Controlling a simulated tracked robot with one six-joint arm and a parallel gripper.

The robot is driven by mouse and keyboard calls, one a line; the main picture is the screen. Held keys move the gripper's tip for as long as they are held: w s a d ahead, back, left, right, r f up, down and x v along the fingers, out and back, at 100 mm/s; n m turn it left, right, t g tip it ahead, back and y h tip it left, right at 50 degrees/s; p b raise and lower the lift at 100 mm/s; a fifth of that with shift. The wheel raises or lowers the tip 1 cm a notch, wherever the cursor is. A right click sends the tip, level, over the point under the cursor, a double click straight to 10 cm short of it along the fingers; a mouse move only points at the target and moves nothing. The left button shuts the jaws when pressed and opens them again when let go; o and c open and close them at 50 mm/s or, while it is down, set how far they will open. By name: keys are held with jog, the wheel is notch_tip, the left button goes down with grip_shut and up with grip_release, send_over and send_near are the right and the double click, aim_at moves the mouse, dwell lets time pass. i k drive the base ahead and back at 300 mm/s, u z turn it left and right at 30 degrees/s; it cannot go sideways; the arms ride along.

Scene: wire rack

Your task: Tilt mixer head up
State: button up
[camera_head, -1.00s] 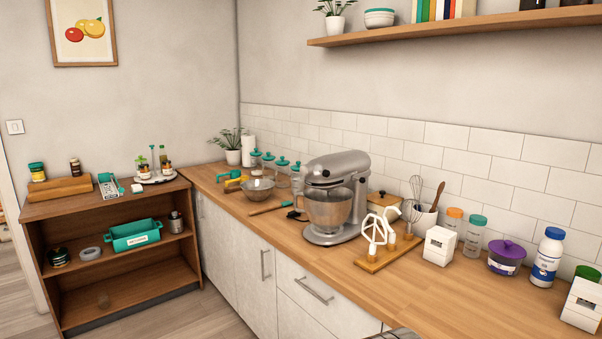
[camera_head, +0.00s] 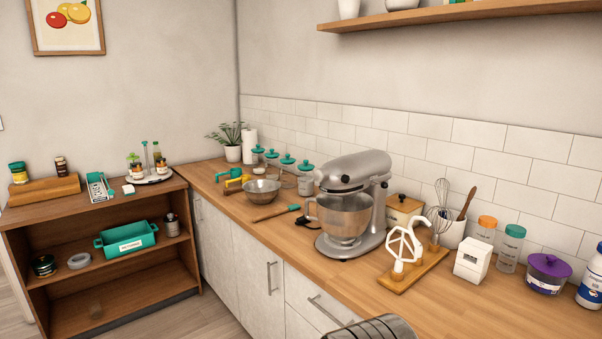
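The silver stand mixer (camera_head: 378,205) stands on the wooden counter, right of the picture's middle. Its head (camera_head: 350,171) is down, roughly level over the metal bowl (camera_head: 343,216), which sits on the mixer's base. The inside of the bowl is mostly hidden by the head and rim. A grey ribbed part at the bottom edge looks like part of my own arm, apart from the mixer. No gripper fingers show.
A wooden stand with white beaters (camera_head: 405,250) stands close to the mixer's right. A spatula (camera_head: 275,213) and a metal bowl (camera_head: 262,191) lie to its left. A wooden box (camera_head: 403,207) is behind it. The wall shelf (camera_head: 460,15) hangs above.

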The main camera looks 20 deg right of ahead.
aim_at(364, 167)
jog(key=u, duration=0.25)
jog(key=i, duration=0.65)
jog(key=u, duration=0.8)
jog(key=i, duration=0.6)
jog(key=u, duration=0.35)
